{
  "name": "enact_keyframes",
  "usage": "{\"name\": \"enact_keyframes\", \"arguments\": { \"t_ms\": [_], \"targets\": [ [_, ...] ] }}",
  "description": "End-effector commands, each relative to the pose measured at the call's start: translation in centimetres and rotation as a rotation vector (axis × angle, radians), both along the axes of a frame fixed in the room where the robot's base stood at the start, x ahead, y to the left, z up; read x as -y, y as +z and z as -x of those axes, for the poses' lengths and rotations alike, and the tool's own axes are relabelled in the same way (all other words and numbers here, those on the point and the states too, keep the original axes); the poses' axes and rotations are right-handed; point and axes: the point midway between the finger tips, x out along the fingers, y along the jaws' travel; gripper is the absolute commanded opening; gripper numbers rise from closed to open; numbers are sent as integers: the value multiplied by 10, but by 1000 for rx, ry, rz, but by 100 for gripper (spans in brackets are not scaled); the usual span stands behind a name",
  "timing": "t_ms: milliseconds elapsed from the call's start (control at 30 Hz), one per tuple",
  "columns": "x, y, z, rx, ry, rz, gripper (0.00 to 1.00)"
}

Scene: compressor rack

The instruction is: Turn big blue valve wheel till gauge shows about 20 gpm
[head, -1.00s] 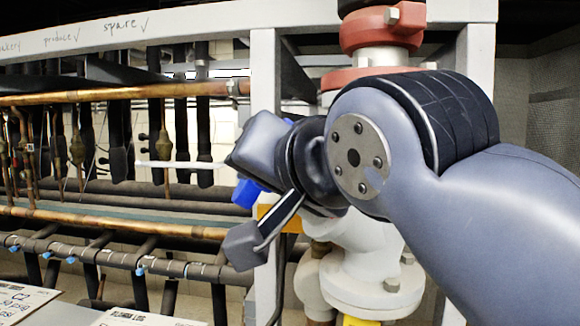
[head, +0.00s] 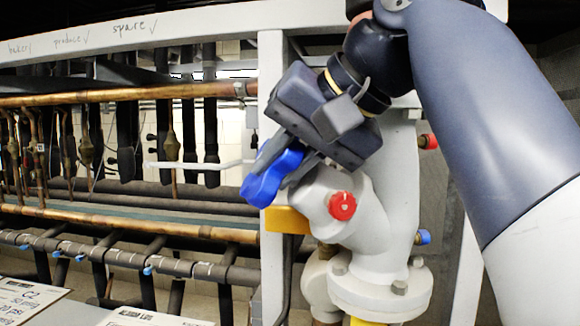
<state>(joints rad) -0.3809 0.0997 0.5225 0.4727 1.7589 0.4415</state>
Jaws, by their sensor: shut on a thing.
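No gauge face can be made out in this view.
A red cap (head: 342,206) sits on the valve body close below my gripper. A white upright (head: 272,110) and a yellow tag (head: 285,219) are near the wheel. Copper pipes (head: 120,94) and dark insulated pipes fill the left side. Paper labels (head: 30,300) lie at lower left.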

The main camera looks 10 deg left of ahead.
Motion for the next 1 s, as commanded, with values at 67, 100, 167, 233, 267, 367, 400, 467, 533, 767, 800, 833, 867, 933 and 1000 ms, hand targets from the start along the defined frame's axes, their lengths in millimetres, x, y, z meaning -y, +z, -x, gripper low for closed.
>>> {"name": "enact_keyframes", "arguments": {
  "t_ms": [67,100,167,233,267,367,400,467,533,767,800,833,867,933,1000],
  "targets": [
    [0,1,-2,-16,11,6,0],
    [0,1,-2,-24,16,10,0],
    [1,2,-2,-32,23,14,0],
    [1,2,-2,-42,30,18,0],
    [0,2,-2,-45,32,19,0],
    [1,2,-1,-52,37,22,0],
    [1,2,-1,-53,38,23,0],
    [1,2,-1,-55,39,23,0],
    [1,2,-1,-55,39,24,0],
    [1,2,-1,-55,38,23,0],
    [1,2,-1,-55,38,23,0],
    [1,2,-1,-55,38,24,22],
    [1,2,-1,-55,38,24,25],
    [1,2,-1,-56,38,24,31],
    [1,2,-1,-56,38,24,36]
  ]
}}
